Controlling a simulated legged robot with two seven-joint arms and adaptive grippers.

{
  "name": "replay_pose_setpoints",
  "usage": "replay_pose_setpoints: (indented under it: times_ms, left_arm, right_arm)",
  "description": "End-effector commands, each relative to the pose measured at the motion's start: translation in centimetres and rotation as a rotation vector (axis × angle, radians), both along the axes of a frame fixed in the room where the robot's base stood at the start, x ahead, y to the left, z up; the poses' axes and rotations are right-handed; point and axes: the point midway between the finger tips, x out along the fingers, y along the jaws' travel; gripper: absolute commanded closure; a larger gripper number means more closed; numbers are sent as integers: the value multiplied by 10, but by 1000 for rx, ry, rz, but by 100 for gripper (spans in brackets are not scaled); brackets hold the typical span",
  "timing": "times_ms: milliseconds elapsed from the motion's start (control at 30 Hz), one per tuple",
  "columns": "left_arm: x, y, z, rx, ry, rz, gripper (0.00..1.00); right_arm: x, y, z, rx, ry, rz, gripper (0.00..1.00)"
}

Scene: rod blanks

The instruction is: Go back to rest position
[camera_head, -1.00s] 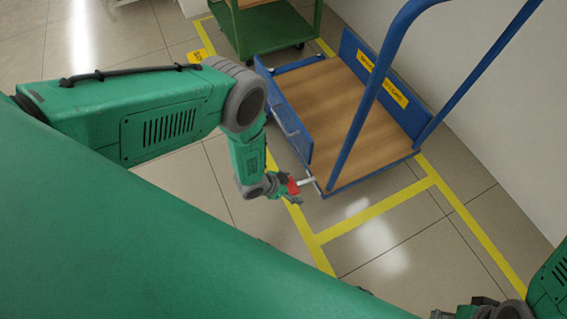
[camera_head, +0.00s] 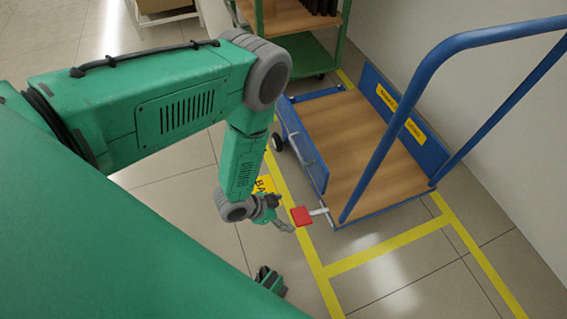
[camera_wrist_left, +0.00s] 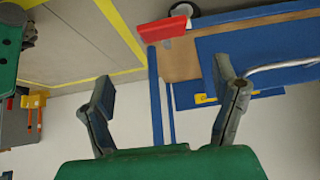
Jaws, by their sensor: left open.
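My left gripper (camera_head: 280,212) is open and empty, low over the floor by the near corner of the blue platform cart (camera_head: 318,160). A red pedal (camera_head: 301,216) on a metal lever sticks out from that corner, just right of the gripper and apart from it. In the left wrist view the two fingers (camera_wrist_left: 163,88) are spread wide with nothing between them. The red pedal shows there too (camera_wrist_left: 162,28), beyond the fingertips.
The cart has a wooden deck (camera_head: 360,145) and a tall blue push handle (camera_head: 415,85). A green shelf trolley (camera_head: 305,50) stands behind it. Yellow tape (camera_head: 390,245) marks the floor. A white wall (camera_head: 470,60) runs along the right. The floor in front is clear.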

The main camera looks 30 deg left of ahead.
Motion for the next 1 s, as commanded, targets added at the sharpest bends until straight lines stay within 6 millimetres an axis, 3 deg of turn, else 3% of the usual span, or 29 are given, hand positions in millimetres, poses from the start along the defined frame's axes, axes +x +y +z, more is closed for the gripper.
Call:
replay_pose_setpoints:
  times_ms: [333, 433, 567, 700, 800, 900, 1000]
  left_arm:
    - [0, 0, 1, 0, 1, 1, 19]
    - [-5, 5, 16, 12, 31, 33, 19]
    - [-30, 24, 76, 60, 155, 163, 19]
    - [-80, 47, 157, 126, 337, 347, 19]
    - [-115, 59, 206, 167, 446, 453, 19]
    - [-144, 66, 241, 198, 527, 529, 19]
    - [-161, 70, 262, 218, 575, 573, 19]
  right_arm:
    - [1, 0, 0, 0, 2, 0, 60]
    - [1, 0, 9, 0, 3, 0, 60]
    - [1, 0, 42, 0, 3, 0, 60]
    - [2, 0, 81, 0, 2, 0, 60]
    - [2, 0, 101, 0, 2, 0, 60]
    - [2, 0, 113, 0, 2, 0, 60]
    - [2, 0, 119, 0, 3, 0, 60]
